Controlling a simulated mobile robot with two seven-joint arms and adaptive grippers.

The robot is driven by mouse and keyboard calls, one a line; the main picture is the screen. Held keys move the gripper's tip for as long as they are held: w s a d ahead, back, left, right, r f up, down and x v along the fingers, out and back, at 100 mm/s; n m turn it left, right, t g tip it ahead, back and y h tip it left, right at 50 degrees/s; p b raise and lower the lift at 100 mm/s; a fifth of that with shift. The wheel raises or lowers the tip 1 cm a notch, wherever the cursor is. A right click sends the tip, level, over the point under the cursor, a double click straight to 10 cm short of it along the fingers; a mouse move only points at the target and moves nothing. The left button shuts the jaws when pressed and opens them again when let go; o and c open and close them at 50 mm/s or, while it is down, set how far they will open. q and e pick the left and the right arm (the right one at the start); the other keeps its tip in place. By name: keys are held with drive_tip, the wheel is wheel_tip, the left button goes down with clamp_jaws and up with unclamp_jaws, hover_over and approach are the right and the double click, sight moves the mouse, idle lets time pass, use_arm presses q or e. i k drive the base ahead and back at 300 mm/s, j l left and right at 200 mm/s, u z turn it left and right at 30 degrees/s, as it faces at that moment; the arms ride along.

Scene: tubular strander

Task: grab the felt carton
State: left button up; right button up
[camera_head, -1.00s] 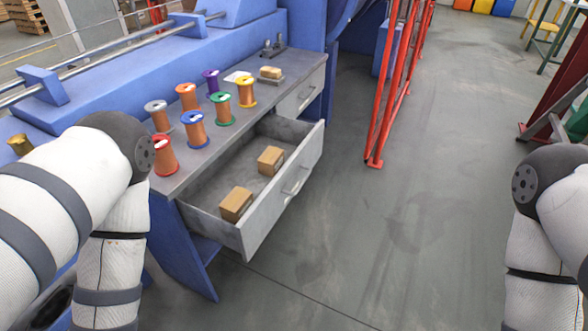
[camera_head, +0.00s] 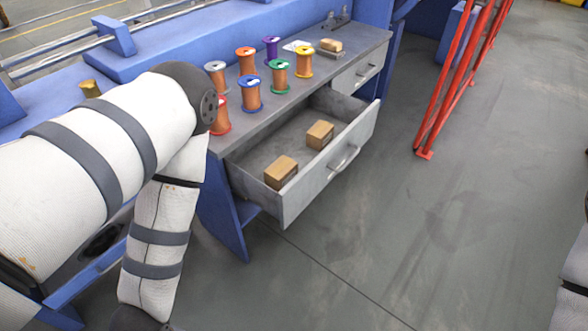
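Two small brown cartons lie apart in the open drawer (camera_head: 335,178): a nearer carton (camera_head: 281,172) and a farther carton (camera_head: 320,134). A third brown box (camera_head: 331,45) sits on a small grey stand on the bench top at the back. I cannot read any label, so I cannot tell which one is the felt carton. My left arm hangs down at the left, and its gripper is below the picture. My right arm shows only as a sliver at the right edge, and its gripper is out of view. Neither arm touches a carton.
The grey bench top (camera_head: 345,63) carries several copper-coloured spools with coloured flanges, including a blue-flanged spool (camera_head: 251,94). A closed drawer (camera_head: 358,72) is beside the open one. A red post frame (camera_head: 452,85) stands right of the bench. The grey floor (camera_head: 440,220) between is clear.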

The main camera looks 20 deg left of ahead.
sight(284, 170)
drive_tip(key=i+l+u, duration=0.1)
drive_tip(key=i+u, duration=0.3)
drive_tip(key=i+l+u, duration=0.25)
drive_tip(key=u, duration=0.15)
drive_tip(key=i+l+u, duration=0.6)
drive_tip(key=l+u, duration=0.15)
drive_tip(key=i+l+u, duration=0.2)
drive_tip(key=l+u, duration=0.2)
drive_tip(key=i+l+u, duration=0.1)
drive_tip(key=l+u, duration=0.3)
drive_tip(key=l, duration=0.2)
drive_tip(key=l+u, duration=0.8)
drive_tip(key=l, duration=0.25)
